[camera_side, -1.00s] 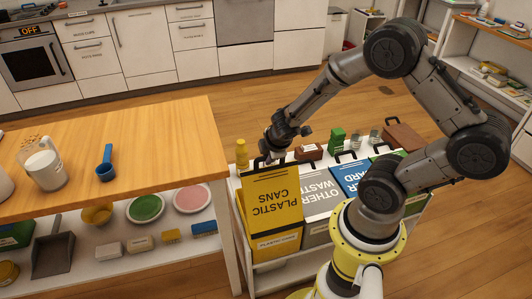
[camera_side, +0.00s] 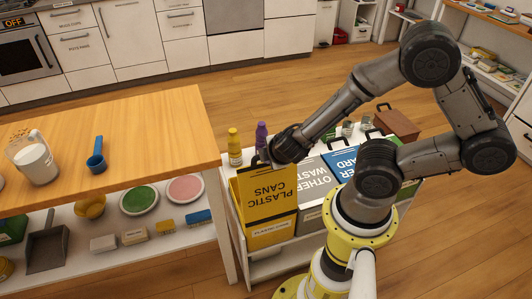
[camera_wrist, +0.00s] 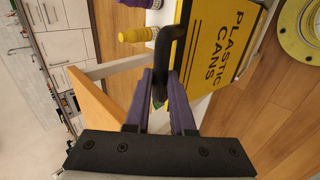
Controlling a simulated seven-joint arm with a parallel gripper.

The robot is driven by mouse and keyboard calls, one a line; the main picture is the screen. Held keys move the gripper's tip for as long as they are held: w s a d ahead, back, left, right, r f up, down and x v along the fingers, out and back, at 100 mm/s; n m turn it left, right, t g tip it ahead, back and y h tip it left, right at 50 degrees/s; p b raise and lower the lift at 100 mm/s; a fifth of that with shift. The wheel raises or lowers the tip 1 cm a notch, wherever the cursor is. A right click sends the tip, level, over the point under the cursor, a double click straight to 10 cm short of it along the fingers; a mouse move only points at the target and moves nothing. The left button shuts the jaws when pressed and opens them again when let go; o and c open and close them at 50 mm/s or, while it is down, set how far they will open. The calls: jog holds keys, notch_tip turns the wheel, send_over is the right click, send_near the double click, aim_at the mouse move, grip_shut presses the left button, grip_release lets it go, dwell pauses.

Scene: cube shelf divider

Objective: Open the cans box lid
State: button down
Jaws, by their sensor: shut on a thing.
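The cans box (camera_side: 270,235) is yellow and stands at the left end of a white cart. Its lid (camera_side: 268,190) reads PLASTIC CANS and looks partly raised, with a yellow strip of the box showing along its left side; the exact angle is hard to tell. The lid also fills the upper right of the wrist view (camera_wrist: 240,45). My gripper (camera_side: 264,156) is at the lid's far edge. In the wrist view its purple fingers (camera_wrist: 163,88) are shut on the lid's black handle (camera_wrist: 168,45). The box interior is mostly hidden.
A yellow bottle (camera_side: 234,148) and a purple bottle (camera_side: 261,135) stand just behind the cans box. The grey OTHER WASTE box (camera_side: 315,185) and a blue box (camera_side: 345,165) are to its right. A wooden table (camera_side: 120,140) is close on the left.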

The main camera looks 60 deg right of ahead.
jog(key=shift+s+f+g, duration=0.3)
jog(key=shift+s+f, duration=0.45)
jog(key=shift+f, duration=0.05)
jog(key=c, duration=0.8)
grip_release()
jog(key=shift+o, duration=0.2)
jog(key=shift+w+r, duration=0.15)
jog(key=shift+r, duration=0.15)
jog(key=v, duration=1.3)
jog(key=shift+s, duration=0.3)
jog(key=shift+a+r, duration=0.1)
jog(key=shift+r, duration=0.05)
